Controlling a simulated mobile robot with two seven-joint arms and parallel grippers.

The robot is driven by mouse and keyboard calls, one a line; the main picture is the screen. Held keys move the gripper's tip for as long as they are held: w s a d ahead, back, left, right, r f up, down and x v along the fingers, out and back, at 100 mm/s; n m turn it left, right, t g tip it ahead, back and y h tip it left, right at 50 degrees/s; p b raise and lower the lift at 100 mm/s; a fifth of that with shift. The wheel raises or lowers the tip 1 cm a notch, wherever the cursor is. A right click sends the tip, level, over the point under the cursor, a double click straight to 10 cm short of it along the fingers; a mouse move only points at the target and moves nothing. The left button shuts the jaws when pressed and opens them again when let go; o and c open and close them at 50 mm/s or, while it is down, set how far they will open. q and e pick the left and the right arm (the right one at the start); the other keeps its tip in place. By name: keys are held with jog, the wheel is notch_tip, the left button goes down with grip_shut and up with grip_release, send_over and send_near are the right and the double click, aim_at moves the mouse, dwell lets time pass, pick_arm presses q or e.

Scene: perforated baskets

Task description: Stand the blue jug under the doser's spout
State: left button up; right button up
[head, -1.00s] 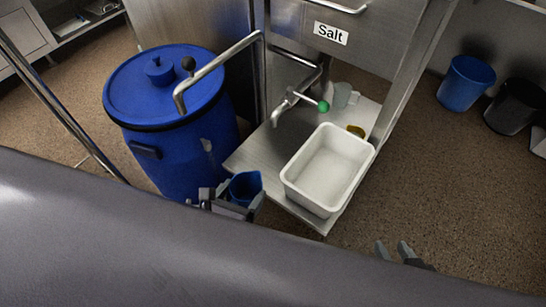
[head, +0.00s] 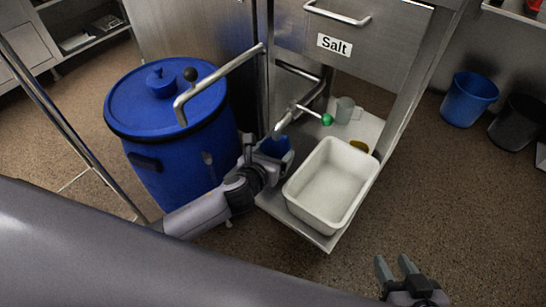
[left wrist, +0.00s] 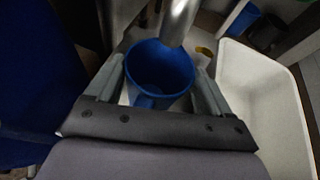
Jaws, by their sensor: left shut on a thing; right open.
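The blue jug (head: 276,147) is held by my left gripper (head: 262,150) at the left edge of the steel shelf. In the left wrist view the jug (left wrist: 160,72) is upright between the two fingers, its mouth open to the camera. The metal spout (head: 284,121), with a green-knobbed lever (head: 326,119), comes down at the jug. In the left wrist view the spout (left wrist: 178,22) overlaps the jug's far rim. The jug's base is hidden, so I cannot tell whether it touches the shelf. My right gripper (head: 395,266) is open and empty, low at the right.
A white tub (head: 306,212) stands on the shelf right of the jug, with a grey cup (head: 345,108) and a yellow item (head: 359,146) behind. A large blue barrel (head: 170,105) with a bent pipe (head: 225,70) stands at the left. Blue (head: 468,100) and black bins stand right.

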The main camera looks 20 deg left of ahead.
pick_arm(q)
jog(key=shift+w+f+b, duration=0.25)
jog(key=shift+f+b, duration=0.1)
jog(key=shift+f, duration=0.45)
pick_arm(e)
jog(key=shift+w+a+r, duration=0.4)
jog(key=shift+a+r, duration=0.05)
jog(key=shift+r, duration=0.05)
